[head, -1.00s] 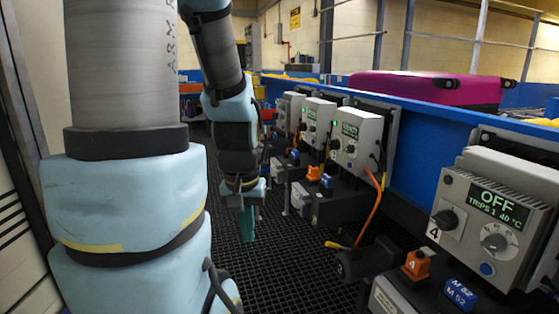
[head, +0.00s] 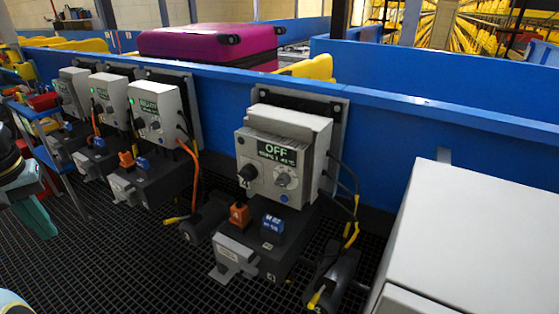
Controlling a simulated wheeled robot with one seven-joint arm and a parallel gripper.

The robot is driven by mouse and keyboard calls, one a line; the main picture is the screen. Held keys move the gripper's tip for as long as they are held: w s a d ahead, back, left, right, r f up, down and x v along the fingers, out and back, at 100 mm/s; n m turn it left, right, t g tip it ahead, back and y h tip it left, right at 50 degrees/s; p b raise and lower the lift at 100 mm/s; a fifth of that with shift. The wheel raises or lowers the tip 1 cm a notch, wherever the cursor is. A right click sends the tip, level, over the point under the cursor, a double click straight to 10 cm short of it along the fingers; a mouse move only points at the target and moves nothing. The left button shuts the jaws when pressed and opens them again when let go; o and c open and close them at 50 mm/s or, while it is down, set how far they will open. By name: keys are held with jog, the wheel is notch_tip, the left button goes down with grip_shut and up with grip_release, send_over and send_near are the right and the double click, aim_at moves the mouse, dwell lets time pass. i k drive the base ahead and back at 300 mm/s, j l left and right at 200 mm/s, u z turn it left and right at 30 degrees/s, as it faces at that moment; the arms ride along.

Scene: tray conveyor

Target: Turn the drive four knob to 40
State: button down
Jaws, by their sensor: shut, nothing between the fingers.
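The drive four unit (head: 310,160), a light grey finned box, stands right of centre in the head view. Its dark display (head: 276,152) reads OFF with a smaller trips and temperature line below. A round grey dial knob (head: 284,181) sits under the display at the right. The dial's pointer setting is too small to read. My gripper (head: 36,216), with teal fingers, is at the left edge, shut and empty, well apart from the drive. Part of it is cut off.
Three similar drives (head: 152,110) stand in a row at the left along a blue wall (head: 400,150). An orange block (head: 239,214), a blue block (head: 271,228) and cables are below drive four. A white cabinet (head: 450,230) fills the lower right. Dark grating floor (head: 130,260) is open in front.

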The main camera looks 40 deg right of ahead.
aim_at(284, 179)
jog(key=i+j+z, duration=0.1)
jog(key=j+z, duration=0.15)
jog(key=j, duration=0.35)
jog(key=j+z, duration=0.25)
jog(key=j, duration=0.4)
